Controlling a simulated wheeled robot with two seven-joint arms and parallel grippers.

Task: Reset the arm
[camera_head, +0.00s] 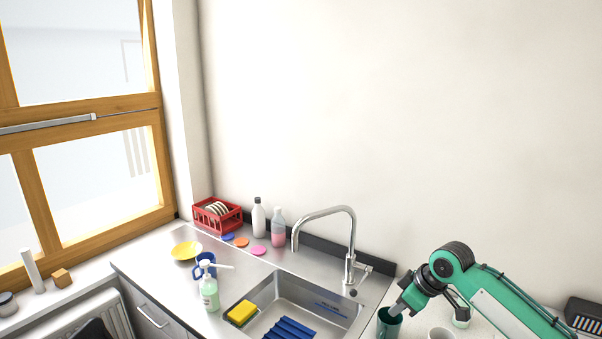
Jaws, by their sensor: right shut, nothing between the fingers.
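My right arm (500,292) is green and black and comes in from the lower right. It bends down at the counter right of the sink. My left gripper and left arm are not in view.
The steel sink (345,310) has a tall tap (351,245), a yellow sponge (242,312) and a blue rack (290,329). A soap bottle (209,292), blue mug (205,266), yellow bowl (187,250) and red dish rack (217,215) stand left.

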